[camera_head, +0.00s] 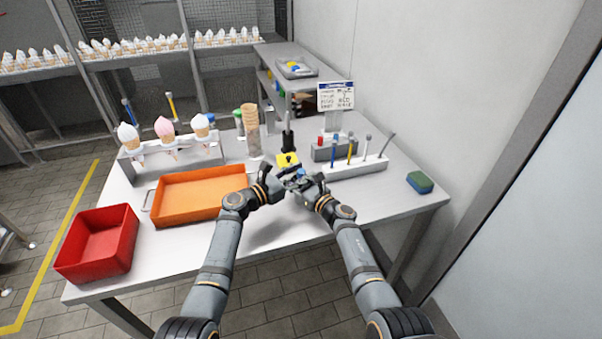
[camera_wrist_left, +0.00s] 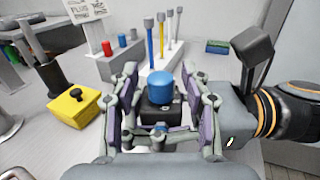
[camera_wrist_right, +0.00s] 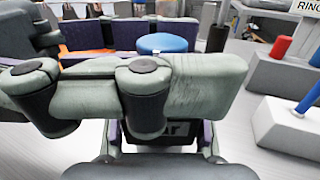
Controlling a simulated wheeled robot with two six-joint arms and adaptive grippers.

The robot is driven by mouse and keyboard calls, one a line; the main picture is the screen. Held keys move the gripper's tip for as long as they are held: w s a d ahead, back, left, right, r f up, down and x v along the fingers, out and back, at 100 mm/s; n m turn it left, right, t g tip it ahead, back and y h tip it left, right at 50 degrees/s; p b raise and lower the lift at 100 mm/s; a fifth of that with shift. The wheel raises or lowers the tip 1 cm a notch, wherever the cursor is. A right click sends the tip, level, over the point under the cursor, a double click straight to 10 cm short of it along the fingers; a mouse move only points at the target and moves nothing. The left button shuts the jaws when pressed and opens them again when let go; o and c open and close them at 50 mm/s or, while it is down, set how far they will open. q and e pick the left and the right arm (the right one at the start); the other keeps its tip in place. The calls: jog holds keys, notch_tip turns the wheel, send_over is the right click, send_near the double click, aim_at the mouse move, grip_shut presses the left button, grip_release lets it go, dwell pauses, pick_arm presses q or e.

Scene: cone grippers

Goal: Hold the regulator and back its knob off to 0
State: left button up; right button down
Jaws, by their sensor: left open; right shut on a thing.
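The regulator has a black body (camera_wrist_left: 160,114) and a round blue knob (camera_wrist_left: 160,87) on top. In the right wrist view its labelled body (camera_wrist_right: 170,132) and knob (camera_wrist_right: 162,43) are partly hidden by gripper links. In the head view the knob (camera_head: 300,173) shows small between my grippers. My right gripper (camera_head: 308,184) is shut on the regulator and holds it near the table's front. My left gripper (camera_wrist_left: 160,78) is open, with a finger on each side of the knob and visible gaps. The dial reading cannot be made out.
A yellow box (camera_head: 288,160) with a black button stands just behind my grippers. A white rack (camera_head: 352,165) of upright tools and a sign (camera_head: 336,96) stand behind right. An orange tray (camera_head: 200,192) and a red bin (camera_head: 98,243) are left. The right table end holds a sponge (camera_head: 420,182).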

pick_arm(q)
jog(key=shift+w+d, duration=0.1)
grip_shut()
jog(key=shift+g, duration=0.3)
jog(key=shift+m+g+h, duration=1.3)
jog(key=shift+m+g, duration=0.2)
jog(key=shift+g, duration=0.2)
grip_release()
